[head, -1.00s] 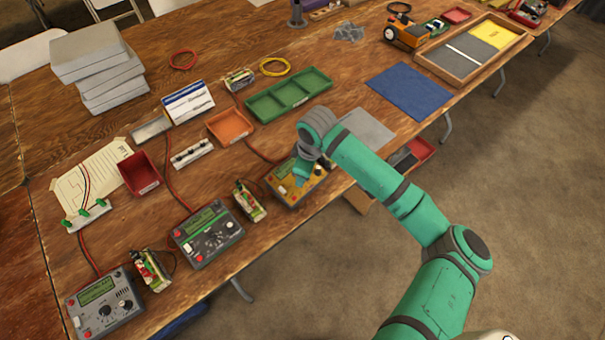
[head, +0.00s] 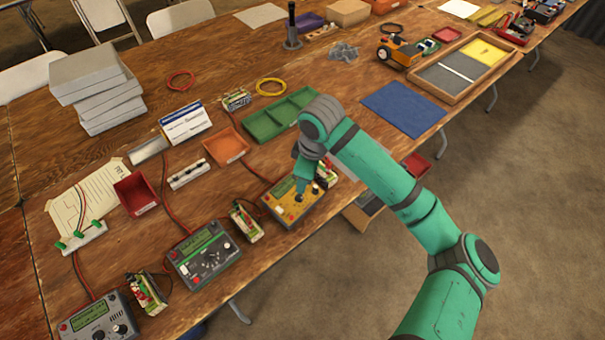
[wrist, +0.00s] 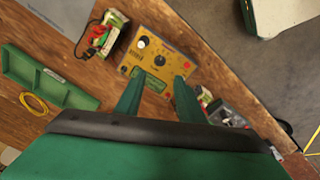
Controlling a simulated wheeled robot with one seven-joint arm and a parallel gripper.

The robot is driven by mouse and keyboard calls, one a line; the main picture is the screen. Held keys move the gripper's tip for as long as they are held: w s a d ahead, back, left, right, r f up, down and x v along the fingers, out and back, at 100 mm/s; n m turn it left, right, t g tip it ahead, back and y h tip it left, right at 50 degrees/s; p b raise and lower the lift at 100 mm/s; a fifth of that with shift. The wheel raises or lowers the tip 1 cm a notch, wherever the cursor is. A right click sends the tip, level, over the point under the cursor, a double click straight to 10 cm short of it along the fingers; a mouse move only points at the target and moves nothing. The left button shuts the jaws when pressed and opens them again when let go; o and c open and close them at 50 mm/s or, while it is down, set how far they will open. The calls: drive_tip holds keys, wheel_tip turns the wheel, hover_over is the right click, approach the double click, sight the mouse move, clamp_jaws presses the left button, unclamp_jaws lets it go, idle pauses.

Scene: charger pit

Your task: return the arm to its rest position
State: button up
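My arm reaches over the table, and my gripper (head: 303,188) hangs above the yellow charger (head: 283,208) near the table's front edge. In the wrist view my gripper (wrist: 155,98) has its two green fingers spread apart, with nothing held between them. The yellow charger (wrist: 160,62) lies below and beyond the fingertips there, with its knob and small screen visible. A battery pack with red wires (wrist: 103,34) lies beside it. In the head view my wrist and fingers partly cover the charger's far side and a pack behind it.
A green tray (head: 262,124), an orange tray (head: 226,146) and a battery pack (head: 246,222) stand close by. Dark chargers (head: 203,254) line the front edge to the left. A blue mat (head: 403,106) lies to the right. Open floor (head: 540,180) is beyond the edge.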

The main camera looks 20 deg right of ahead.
drive_tip(key=w+a+r+m+t+y, duration=0.2)
drive_tip(key=w+a+t+y, duration=0.15)
drive_tip(key=a, duration=0.65)
drive_tip(key=w+a+r+m+t+y, duration=0.15)
drive_tip(key=a+t, duration=0.25)
drive_tip(key=a, duration=0.7)
drive_tip(key=w+a+r+m+t+y, duration=0.2)
drive_tip(key=w+a+m+t+y, duration=0.15)
drive_tip(key=a, duration=0.65)
drive_tip(key=s+d+f+m+t+h, duration=0.1)
drive_tip(key=s+d+f+m+h, duration=0.15)
drive_tip(key=s+f, duration=0.4)
drive_tip(key=s+d+f+m+t+h, duration=0.1)
drive_tip(key=s+f+m+h, duration=0.2)
drive_tip(key=s, duration=0.6)
drive_tip(key=s+d+f+m+t+h, duration=0.1)
drive_tip(key=s+d+f+m+h, duration=0.2)
drive_tip(key=s, duration=0.4)
drive_tip(key=s+d+n, duration=0.2)
drive_tip(key=s+d, duration=0.1)
drive_tip(key=s, duration=0.7)
drive_tip(key=s+d+n, duration=0.3)
drive_tip(key=s, duration=0.6)
drive_tip(key=shift+s+d+r+h, duration=0.4)
